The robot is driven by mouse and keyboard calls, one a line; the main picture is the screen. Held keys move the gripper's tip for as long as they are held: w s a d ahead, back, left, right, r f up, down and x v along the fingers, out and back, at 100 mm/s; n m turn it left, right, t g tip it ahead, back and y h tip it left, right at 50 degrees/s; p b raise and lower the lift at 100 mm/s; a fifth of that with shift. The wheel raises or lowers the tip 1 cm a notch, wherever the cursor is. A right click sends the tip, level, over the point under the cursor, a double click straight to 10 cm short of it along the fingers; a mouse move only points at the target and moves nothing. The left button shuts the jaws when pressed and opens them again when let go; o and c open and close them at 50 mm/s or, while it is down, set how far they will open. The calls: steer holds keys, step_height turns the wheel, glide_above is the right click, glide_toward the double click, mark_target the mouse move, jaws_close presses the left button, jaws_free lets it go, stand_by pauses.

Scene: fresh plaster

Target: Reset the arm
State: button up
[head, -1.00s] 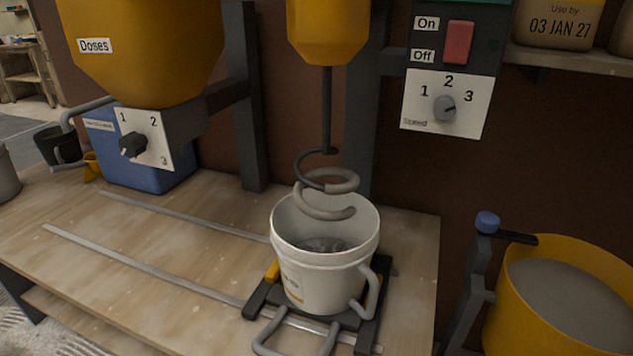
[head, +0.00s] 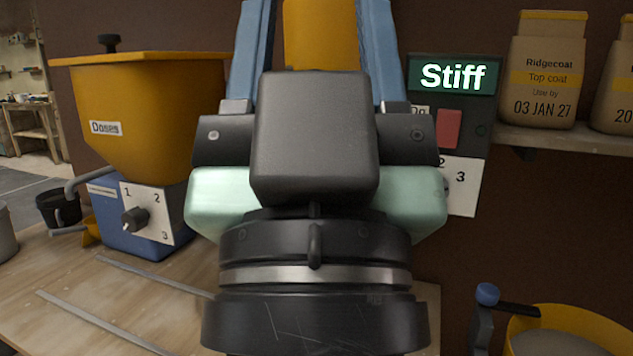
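My gripper (head: 318,30) rises upright in the middle of the head view, seen from behind. Its two blue fingers stand well apart, with nothing seen held between them. Their tips run out of the top of the picture. The dark wrist of my arm (head: 315,270) fills the centre below. It hides the white bucket, the mixing spiral and the bucket's stand. Part of the yellow mixer head (head: 320,35) shows behind, between the fingers.
The control panel reads "Stiff" on its display (head: 453,76); my wrist partly covers its dial plate. A yellow hopper (head: 135,110) stands left over a blue box (head: 115,225). Bags (head: 545,70) sit on the right shelf. A yellow tub (head: 575,320) is lower right.

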step_height(320, 180, up, 28)
steer(key=p, duration=2.6)
